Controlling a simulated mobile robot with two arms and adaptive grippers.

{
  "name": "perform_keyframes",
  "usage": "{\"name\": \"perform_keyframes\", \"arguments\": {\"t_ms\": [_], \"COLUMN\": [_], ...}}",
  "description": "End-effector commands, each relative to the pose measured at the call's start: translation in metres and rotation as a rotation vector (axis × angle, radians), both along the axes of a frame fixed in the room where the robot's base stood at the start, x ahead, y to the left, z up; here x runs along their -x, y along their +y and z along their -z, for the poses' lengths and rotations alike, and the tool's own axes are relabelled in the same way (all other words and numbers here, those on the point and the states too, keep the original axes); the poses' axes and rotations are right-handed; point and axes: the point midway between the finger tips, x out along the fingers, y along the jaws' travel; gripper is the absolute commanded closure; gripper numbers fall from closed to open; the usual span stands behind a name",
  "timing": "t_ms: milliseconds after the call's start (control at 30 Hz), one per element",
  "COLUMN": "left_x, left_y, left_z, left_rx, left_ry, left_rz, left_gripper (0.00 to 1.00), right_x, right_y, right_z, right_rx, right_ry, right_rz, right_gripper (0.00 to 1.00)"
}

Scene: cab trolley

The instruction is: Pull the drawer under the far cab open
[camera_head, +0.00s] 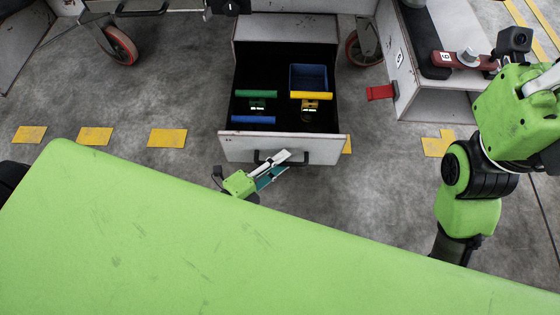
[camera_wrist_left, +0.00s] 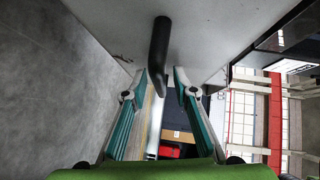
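The drawer (camera_head: 238,150) stands pulled far out from under the cab at the top middle of the head view, its inside open to sight. Its black bar handle (camera_head: 328,157) runs along the pale front panel. My left gripper (camera_head: 283,162) is at this handle. In the left wrist view the handle (camera_wrist_left: 160,45) lies ahead of the gap between the teal-lined fingers (camera_wrist_left: 160,80), which are apart. I cannot tell whether they touch the handle. My right arm (camera_head: 480,170) shows at the right; its gripper is out of sight.
A blue bin (camera_head: 308,77) and items with green, yellow and blue bars lie in the drawer. A white cabinet (camera_head: 405,75) with a red tab (camera_head: 380,92) stands to the right. Caster wheels (camera_head: 120,46) flank the drawer. Grey floor is clear to its left.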

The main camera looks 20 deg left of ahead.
Motion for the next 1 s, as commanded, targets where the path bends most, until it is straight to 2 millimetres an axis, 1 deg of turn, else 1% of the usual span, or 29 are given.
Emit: {"name": "perform_keyframes", "arguments": {"t_ms": [167, 267, 367, 600, 700, 800, 1000], "left_x": [0.001, 0.007, 0.020, 0.065, 0.080, 0.093, 0.103], "left_y": [0.000, 0.003, 0.010, 0.035, 0.045, 0.052, 0.058], "left_z": [0.000, 0.000, -0.002, -0.009, -0.012, -0.014, -0.017], "left_rx": [0.000, -0.001, -0.001, -0.002, 0.000, 0.000, 0.000], "left_ry": [0.000, 0.002, 0.003, 0.003, 0.004, 0.002, -0.001], "left_rz": [0.001, 0.000, 0.001, 0.001, -0.001, 0.000, 0.000], "left_gripper": [0.74, 0.74, 0.74, 0.74, 0.74, 0.74, 0.74], "right_x": [-0.001, 0.000, 0.000, 0.000, 0.000, 0.000, 0.000], "right_y": [0.000, 0.000, 0.000, 0.000, 0.000, 0.000, 0.000], "right_z": [-0.001, -0.001, -0.001, 0.000, 0.000, 0.000, 0.000], "right_rx": [0.001, 0.002, 0.003, 0.003, 0.003, 0.003, 0.003], "right_ry": [-0.001, -0.002, -0.002, -0.002, -0.002, -0.002, -0.002], "right_rz": [0.001, 0.001, 0.001, 0.001, 0.001, 0.001, 0.001], "right_gripper": [1.00, 1.00, 1.00, 1.00, 1.00, 1.00, 1.00]}}
